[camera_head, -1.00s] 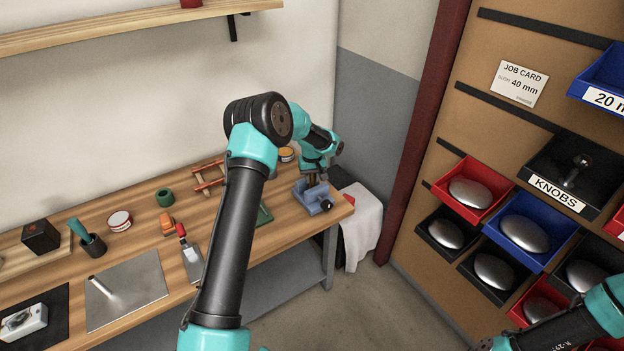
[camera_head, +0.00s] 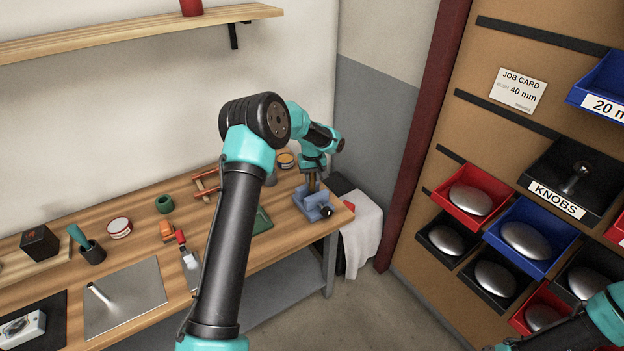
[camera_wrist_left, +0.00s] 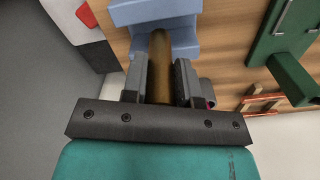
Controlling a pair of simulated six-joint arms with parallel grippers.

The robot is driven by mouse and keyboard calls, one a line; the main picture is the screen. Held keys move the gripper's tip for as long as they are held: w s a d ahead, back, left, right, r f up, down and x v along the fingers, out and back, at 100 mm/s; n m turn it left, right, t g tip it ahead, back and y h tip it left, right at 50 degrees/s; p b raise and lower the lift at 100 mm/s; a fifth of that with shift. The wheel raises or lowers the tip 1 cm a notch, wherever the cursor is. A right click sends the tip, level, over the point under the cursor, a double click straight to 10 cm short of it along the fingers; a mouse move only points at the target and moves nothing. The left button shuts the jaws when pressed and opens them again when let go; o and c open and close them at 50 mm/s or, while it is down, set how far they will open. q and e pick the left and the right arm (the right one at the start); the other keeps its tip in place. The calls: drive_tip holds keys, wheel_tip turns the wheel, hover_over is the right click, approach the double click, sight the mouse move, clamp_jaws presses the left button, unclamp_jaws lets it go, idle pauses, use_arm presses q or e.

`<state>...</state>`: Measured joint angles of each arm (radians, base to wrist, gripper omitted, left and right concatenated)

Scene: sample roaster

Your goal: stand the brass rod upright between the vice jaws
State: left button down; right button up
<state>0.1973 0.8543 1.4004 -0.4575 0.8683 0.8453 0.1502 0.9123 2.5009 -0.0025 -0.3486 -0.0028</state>
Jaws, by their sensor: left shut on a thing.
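The brass rod (camera_wrist_left: 159,68) is in my left gripper (camera_wrist_left: 160,80), which is shut on it, one finger on each side. In the left wrist view the rod's far end reaches the blue vice (camera_wrist_left: 155,14). In the head view the vice (camera_head: 314,204) stands at the right end of the bench, with my left gripper (camera_head: 312,182) just above it. The rod looks about upright there, but it is small and mostly hidden by the gripper. I cannot tell how deep it sits between the jaws. My right gripper is not in view; only part of my right arm shows at lower right.
A green object (camera_head: 262,220) lies left of the vice, and a reddish wooden rack (camera_head: 206,185) stands behind it. A white cloth (camera_head: 362,235) hangs beyond the bench's right end. A scraper (camera_head: 188,262) and a metal plate (camera_head: 140,290) lie further left.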

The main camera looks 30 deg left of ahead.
sight(312, 185)
use_arm(q)
drive_tip(key=shift+r, duration=0.6)
drive_tip(key=shift+f, duration=2.9)
idle(0.4)
drive_tip(key=shift+r, duration=0.15)
drive_tip(key=shift+r, duration=2.75)
drive_tip(key=shift+f, duration=1.45)
